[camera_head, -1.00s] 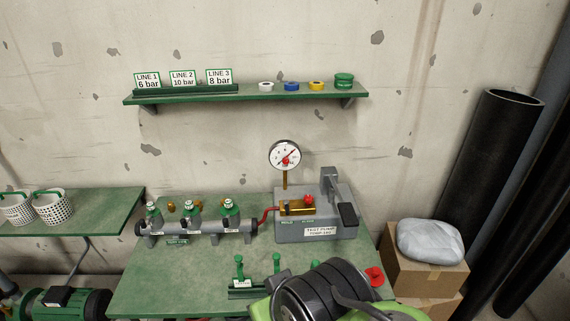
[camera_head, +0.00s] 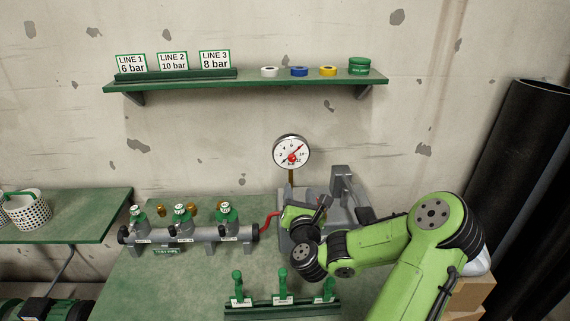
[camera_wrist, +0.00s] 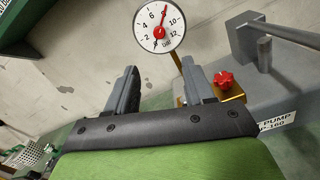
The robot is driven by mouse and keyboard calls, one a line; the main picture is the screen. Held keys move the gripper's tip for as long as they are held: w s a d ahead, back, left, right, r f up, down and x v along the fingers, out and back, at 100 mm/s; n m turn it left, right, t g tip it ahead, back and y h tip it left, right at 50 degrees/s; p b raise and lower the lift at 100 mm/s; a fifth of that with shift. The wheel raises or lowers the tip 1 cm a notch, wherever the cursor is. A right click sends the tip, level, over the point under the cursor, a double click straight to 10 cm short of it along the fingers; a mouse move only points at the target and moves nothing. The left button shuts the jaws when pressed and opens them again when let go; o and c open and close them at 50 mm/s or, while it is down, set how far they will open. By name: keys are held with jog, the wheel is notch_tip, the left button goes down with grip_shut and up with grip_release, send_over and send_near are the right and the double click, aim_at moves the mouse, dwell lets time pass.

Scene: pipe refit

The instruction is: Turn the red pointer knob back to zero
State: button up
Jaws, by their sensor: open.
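The round white pressure gauge (camera_head: 291,152) stands on a brass stem above the test pump. Its red pointer knob (camera_head: 292,158) sits near the dial's middle. In the head view my arm's end is in front of the pump, below the gauge; the fingers are hard to make out.
The pump (camera_head: 345,190) is partly hidden by my arm. A separate red knob (camera_wrist: 223,79) sits on its brass block. Left are a manifold (camera_head: 190,233) with several valves and, in front, a rack (camera_head: 282,308) of green-handled tools. A shelf (camera_head: 220,86) hangs above.

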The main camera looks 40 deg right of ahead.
aim_at(292, 159)
jog(key=x, duration=1.5)
jog(key=shift+w, duration=0.1)
jog(key=shift+c, duration=0.2)
grip_shut()
